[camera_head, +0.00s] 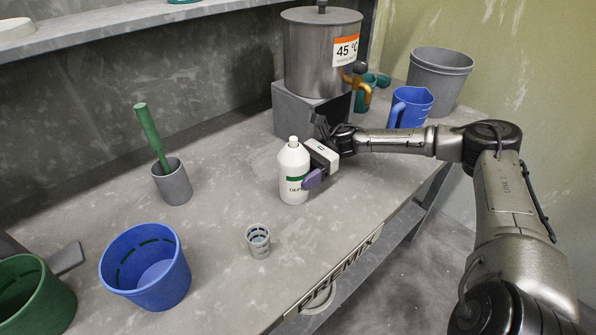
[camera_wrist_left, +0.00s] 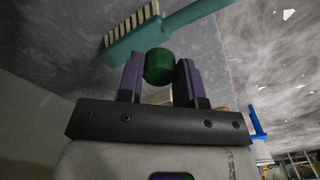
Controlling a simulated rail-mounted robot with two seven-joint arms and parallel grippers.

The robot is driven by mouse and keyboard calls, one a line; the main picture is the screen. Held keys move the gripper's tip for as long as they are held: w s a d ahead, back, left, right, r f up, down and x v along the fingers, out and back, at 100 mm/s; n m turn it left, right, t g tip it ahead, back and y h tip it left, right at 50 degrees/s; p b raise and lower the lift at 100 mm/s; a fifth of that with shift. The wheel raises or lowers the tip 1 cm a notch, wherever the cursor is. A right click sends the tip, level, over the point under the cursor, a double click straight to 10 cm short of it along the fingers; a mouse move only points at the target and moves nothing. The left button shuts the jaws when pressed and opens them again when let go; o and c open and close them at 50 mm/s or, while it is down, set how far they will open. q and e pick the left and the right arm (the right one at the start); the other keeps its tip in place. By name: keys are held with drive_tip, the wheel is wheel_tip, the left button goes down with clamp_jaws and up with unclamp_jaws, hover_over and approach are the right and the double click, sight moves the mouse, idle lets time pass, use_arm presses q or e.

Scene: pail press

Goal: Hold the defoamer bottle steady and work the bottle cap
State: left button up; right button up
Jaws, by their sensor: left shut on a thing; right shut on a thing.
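The white defoamer bottle (camera_head: 293,165), with a green-banded label, stands upright on the bench. Its narrow neck is white and shows no cap. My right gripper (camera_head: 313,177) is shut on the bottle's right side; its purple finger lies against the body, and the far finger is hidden. In the left wrist view, my left gripper (camera_wrist_left: 159,80) is shut on a dark green round cap (camera_wrist_left: 159,65), held between its purple fingertips. The left gripper does not show in the head view, so its distance from the bottle cannot be told.
A small grey cup (camera_head: 258,241) stands in front of the bottle. A blue pail (camera_head: 146,266), green pail (camera_head: 30,298) and grey pot (camera_head: 172,184) are left. A steel tank (camera_head: 310,60) and blue jug (camera_head: 411,107) stand behind. A teal brush (camera_wrist_left: 180,30) is beyond the cap.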

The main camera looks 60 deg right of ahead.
drive_tip(key=o, duration=1.2)
drive_tip(key=shift+v, duration=3.7)
